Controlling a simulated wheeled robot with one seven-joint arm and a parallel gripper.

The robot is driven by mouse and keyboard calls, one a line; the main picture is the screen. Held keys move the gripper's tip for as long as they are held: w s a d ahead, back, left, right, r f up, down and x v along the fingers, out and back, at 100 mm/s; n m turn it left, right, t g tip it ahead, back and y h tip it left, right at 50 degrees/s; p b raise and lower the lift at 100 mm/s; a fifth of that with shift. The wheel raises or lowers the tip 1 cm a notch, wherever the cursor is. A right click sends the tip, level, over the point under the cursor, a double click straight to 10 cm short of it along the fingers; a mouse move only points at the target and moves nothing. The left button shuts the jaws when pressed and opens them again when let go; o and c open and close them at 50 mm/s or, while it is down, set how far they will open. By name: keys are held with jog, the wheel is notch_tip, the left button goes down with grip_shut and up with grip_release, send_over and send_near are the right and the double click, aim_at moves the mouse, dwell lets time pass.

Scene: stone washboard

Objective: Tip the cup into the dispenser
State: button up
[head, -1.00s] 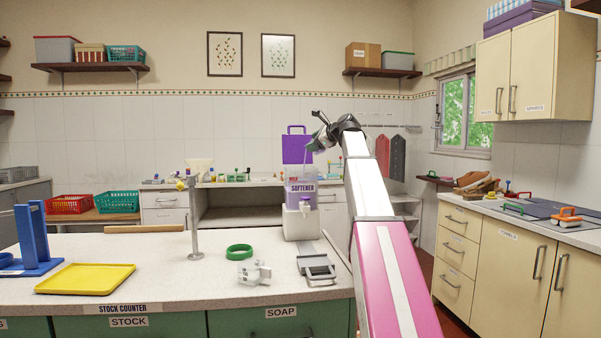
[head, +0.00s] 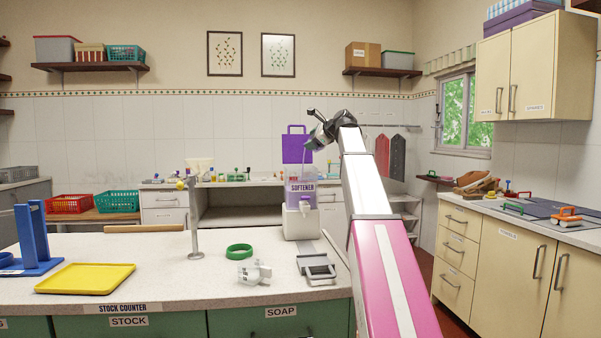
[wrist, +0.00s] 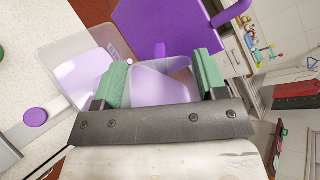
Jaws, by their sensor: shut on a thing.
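In the wrist view, the dispenser (wrist: 92,72) is open-topped with lilac liquid inside, just left of the cup. My gripper (head: 314,128) is above the dispenser, angled down to the left. Its green pads are shut on a translucent cup (wrist: 165,85) with lilac contents. The cup is hard to make out in the head view, and the gripper hides part of it in the wrist view.
A green ring (head: 239,251), a white fitting (head: 253,272) and a grey-framed tool (head: 317,268) lie on the counter in front of the dispenser. A metal post (head: 193,220) stands to the left. A yellow tray (head: 86,279) lies at the left.

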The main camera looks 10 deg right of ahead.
jog(key=shift+s+a+r+n+h, duration=0.1)
jog(key=shift+a+r+n+h, duration=0.25)
jog(key=shift+n+h, duration=0.3)
dwell(1.4)
jog(key=shift+a+f+n+h+p, duration=0.2)
jog(key=shift+f+n+h+p, duration=0.15)
jog(key=shift+f+n+h, duration=0.25)
dwell(0.7)
jog(key=shift+s+a+f+n+h, duration=0.15)
jog(key=shift+a+f+n+h, duration=0.1)
jog(key=shift+a+f, duration=0.15)
jog(key=shift+s+a+f+n+h, duration=0.1)
jog(key=shift+s+a+f+n, duration=0.1)
jog(key=shift+a+f, duration=0.15)
dwell(0.7)
jog(key=shift+a+f+n+t+h, duration=0.3)
jog(key=shift+f+n+h, duration=0.2)
jog(key=shift+f, duration=0.05)
dwell(0.7)
